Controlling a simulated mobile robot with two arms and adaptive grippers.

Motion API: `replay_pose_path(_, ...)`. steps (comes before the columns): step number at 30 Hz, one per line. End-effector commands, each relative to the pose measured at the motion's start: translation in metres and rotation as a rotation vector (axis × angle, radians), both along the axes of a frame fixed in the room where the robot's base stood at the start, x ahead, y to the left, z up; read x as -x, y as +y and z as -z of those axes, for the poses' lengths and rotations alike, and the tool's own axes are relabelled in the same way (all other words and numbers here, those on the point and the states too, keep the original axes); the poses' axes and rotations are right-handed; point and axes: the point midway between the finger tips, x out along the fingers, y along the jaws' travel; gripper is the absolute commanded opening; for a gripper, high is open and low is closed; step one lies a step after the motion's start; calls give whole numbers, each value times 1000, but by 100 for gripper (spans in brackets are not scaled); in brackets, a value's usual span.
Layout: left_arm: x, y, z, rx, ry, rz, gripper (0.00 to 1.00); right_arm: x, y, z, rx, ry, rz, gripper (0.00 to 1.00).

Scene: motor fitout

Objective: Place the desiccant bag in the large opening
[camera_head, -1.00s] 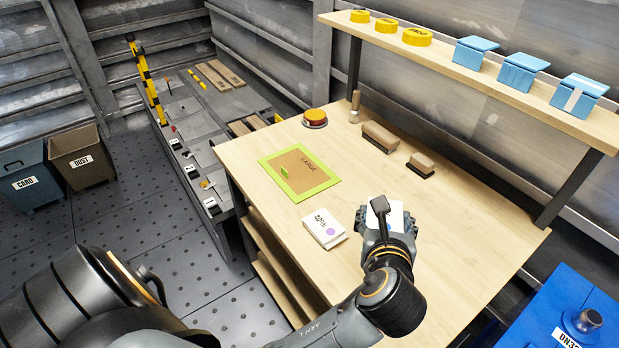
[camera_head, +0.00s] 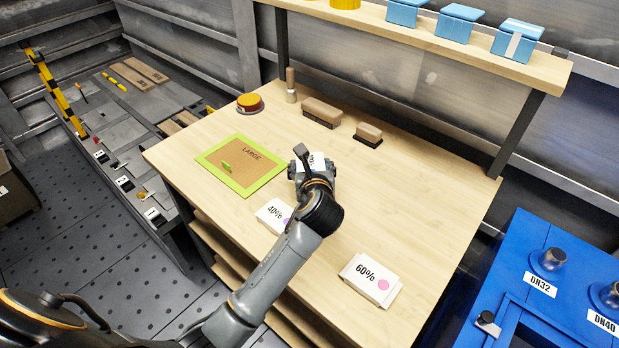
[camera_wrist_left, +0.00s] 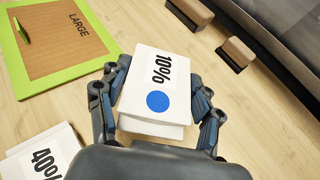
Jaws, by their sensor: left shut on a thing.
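My left gripper (camera_head: 313,168) is shut on a white bag marked 10% with a blue dot (camera_wrist_left: 158,85). In the left wrist view its fingers (camera_wrist_left: 155,105) grip the bag from both sides. The gripper holds the bag over the table, just right of the green-framed LARGE panel (camera_head: 204,160). The panel has a brown face and a small green handle (camera_head: 226,167). A white 40% bag (camera_head: 268,212) lies in front of the panel, and a white 60% bag (camera_head: 358,268) lies nearer the table's front right. My right gripper is not in view.
Two brown-and-dark blocks (camera_head: 321,111) (camera_head: 369,133) lie at the table's back, beside a small wooden peg (camera_head: 291,88). A yellow-orange button (camera_head: 249,102) stands at the back left. A shelf (camera_head: 440,40) with blue boxes spans the back. The table's right part is clear.

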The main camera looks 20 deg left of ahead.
Motion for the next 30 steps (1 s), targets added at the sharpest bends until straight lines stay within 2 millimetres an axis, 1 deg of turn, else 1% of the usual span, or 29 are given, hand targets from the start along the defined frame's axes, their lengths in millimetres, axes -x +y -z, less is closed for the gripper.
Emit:
replay_pose_path(1,-3,1,4,0,-1,0,29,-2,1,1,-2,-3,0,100)
replay_pose_path(5,-9,4,11,0,-1,0,29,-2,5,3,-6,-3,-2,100)
replay_pose_path(7,-14,8,19,0,-1,0,29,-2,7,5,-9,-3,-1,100)
replay_pose_path(9,-13,6,32,3,2,1,29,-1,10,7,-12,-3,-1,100)
replay_pose_path(12,-13,7,44,2,0,1,29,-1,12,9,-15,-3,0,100)
replay_pose_path(15,-13,7,47,1,-2,1,29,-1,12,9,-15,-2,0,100)
replay_pose_path(25,-13,7,50,-1,-1,1,29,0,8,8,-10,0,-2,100)
replay_pose_path(26,-13,7,50,0,0,1,70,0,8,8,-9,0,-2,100)
replay_pose_path(27,-13,7,50,0,0,1,78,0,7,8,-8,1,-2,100)
replay_pose_path(28,-13,7,50,0,0,1,84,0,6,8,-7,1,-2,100)
replay_pose_path(29,-13,7,50,0,0,1,88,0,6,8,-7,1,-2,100)
replay_pose_path(30,-13,7,50,0,0,1,88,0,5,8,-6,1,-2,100)
